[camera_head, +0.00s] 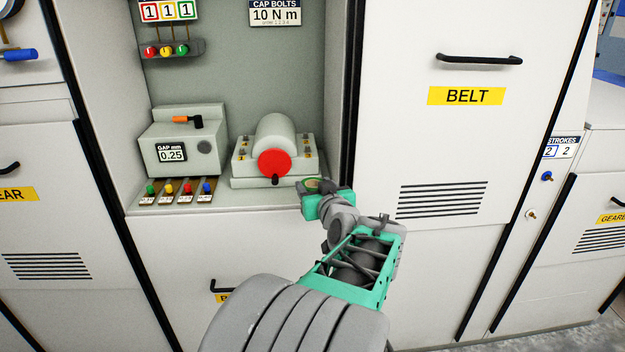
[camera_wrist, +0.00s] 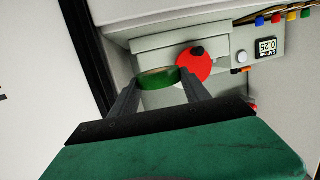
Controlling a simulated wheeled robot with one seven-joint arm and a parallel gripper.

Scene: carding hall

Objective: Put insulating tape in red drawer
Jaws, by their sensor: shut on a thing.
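My gripper (camera_head: 315,192) is shut on a green roll with a tan top, which looks like the insulating tape (camera_wrist: 157,82). In the wrist view the roll sits between the two fingertips, in front of the roller unit (camera_wrist: 165,43) with its red disc (camera_wrist: 193,66). In the head view my gripper is at the right front of the alcove, beside that unit, and mostly hides the tape. I see no plainly red drawer. A low panel below the alcove has a dark handle (camera_head: 218,288) and a yellow label partly hidden by my arm.
A gauge box (camera_head: 182,143) stands left in the alcove, with an orange-and-black tool (camera_head: 188,120) on top. Before it is a rack with green, yellow, red (camera_head: 187,188) and blue knobs. The shut BELT cabinet door (camera_head: 455,130) is on the right.

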